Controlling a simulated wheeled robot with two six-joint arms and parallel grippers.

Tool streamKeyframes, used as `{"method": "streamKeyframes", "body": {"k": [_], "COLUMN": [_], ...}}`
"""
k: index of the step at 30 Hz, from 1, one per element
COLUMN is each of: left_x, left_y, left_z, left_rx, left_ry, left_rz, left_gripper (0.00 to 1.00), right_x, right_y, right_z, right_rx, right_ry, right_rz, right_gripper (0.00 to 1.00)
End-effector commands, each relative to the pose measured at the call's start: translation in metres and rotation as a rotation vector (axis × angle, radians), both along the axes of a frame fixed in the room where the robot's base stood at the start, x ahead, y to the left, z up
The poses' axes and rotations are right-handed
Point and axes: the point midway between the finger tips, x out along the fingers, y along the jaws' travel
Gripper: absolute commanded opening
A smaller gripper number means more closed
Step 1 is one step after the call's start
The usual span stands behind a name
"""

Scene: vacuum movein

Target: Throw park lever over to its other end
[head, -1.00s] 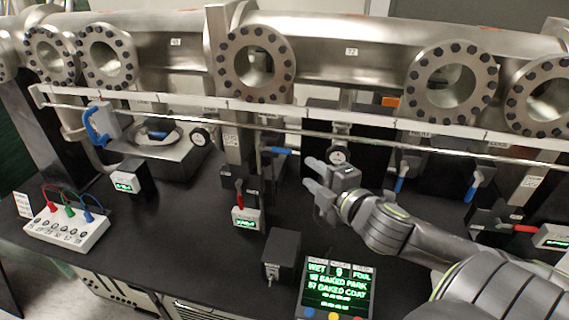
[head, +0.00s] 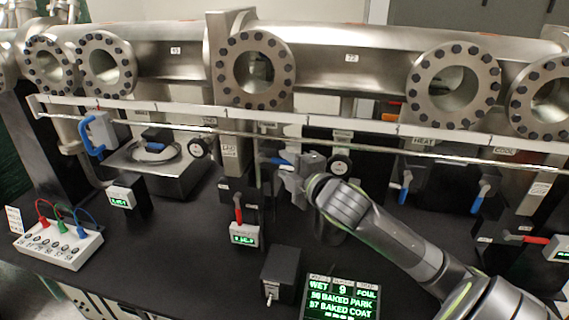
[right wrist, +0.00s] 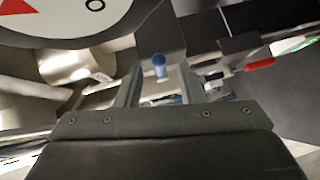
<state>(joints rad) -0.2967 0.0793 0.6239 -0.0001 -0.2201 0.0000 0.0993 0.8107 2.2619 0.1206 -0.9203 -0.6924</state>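A blue-handled lever (head: 278,160) sticks out to the left below the long rail, in the middle of the head view. Its label is not legible, so I cannot confirm that it is the park lever. My right gripper (head: 291,177) is beside the handle, close to its right end. In the right wrist view, my right gripper (right wrist: 158,88) has its two fingers apart, with a blue handle end (right wrist: 159,66) showing between and beyond them. Contact cannot be told. My left gripper is not in view.
A round gauge (head: 340,166) stands right of the gripper. Two blue levers (head: 404,187) (head: 481,193) hang further right, near HEAT and COOL labels. A red-handled valve (head: 238,214), a dark switch box (head: 283,276) and a green-lit display (head: 341,299) are in front. The metal rail (head: 230,132) runs above.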

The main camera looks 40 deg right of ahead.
Motion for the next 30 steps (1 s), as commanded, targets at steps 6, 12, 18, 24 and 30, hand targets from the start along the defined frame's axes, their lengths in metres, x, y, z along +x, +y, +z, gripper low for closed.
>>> {"method": "streamKeyframes", "body": {"k": [6, 12, 18, 24, 30], "left_x": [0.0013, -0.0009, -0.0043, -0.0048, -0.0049], "left_y": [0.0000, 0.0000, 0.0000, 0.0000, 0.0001], "left_z": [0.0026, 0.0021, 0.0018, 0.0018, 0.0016], "left_rx": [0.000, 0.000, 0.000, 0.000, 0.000], "left_ry": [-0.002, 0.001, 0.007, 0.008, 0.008], "left_rz": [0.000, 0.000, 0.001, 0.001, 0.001], "left_gripper": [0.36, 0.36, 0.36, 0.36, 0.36], "right_x": [0.0120, 0.0126, 0.0124, 0.0123, 0.0122], "right_y": [0.0000, -0.0001, -0.0002, -0.0002, -0.0003], "right_z": [-0.0013, -0.0019, -0.0019, -0.0020, -0.0023], "right_rx": [0.000, -0.001, -0.001, -0.001, 0.000], "right_ry": [0.000, 0.000, 0.000, 0.000, 0.001], "right_rz": [0.002, 0.002, 0.002, 0.001, 0.001], "right_gripper": [0.35, 0.35, 0.17, 0.00, 0.00]}}
